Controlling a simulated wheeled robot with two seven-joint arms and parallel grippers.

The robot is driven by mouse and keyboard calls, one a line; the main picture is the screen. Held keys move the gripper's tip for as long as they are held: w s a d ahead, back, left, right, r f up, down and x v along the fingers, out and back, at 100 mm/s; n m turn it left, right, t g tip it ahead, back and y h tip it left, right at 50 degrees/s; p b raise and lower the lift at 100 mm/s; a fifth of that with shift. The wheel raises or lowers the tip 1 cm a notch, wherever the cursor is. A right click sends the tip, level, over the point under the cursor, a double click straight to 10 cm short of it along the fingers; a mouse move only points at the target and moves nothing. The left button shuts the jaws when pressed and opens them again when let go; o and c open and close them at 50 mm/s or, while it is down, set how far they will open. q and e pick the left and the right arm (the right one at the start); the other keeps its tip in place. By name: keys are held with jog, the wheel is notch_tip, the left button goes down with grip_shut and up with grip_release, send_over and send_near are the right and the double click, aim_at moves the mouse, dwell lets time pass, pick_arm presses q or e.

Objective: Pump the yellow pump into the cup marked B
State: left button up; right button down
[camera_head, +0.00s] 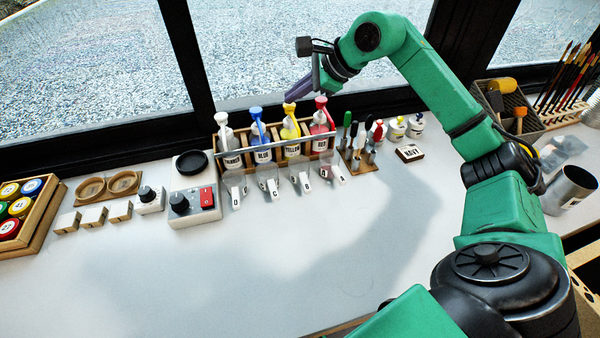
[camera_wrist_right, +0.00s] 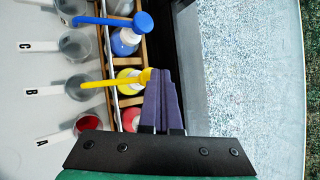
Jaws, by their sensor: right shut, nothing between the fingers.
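The yellow pump bottle (camera_head: 291,130) stands in the wooden rack, third from the left. In the right wrist view its yellow pump head (camera_wrist_right: 126,80) has a spout reaching left over the cup marked B (camera_wrist_right: 78,88). That clear cup, also in the head view (camera_head: 301,180), stands in front of the yellow bottle; I see no clear yellow in it. My right gripper (camera_head: 291,94) has purple fingers, shut and empty, just above the yellow pump head. In the wrist view the fingertips (camera_wrist_right: 162,72) overlap the head's edge; I cannot tell whether they touch. My left gripper is not in view.
The rack (camera_head: 244,166) also holds white, blue and red pump bottles close beside the yellow one. Cup A (camera_wrist_right: 87,123) has red inside. The window stands close behind.

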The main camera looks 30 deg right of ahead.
aim_at(294, 105)
jog(key=shift+f+b, duration=0.4)
jog(key=shift+f, duration=0.15)
dwell(0.4)
jog(key=shift+r+p, duration=1.25)
jog(key=shift+r, duration=0.1)
notch_tip(294, 105, up, 6)
jog(key=p, duration=0.5)
jog(key=shift+p, duration=0.3)
jog(key=shift+w, duration=0.1)
dwell(1.1)
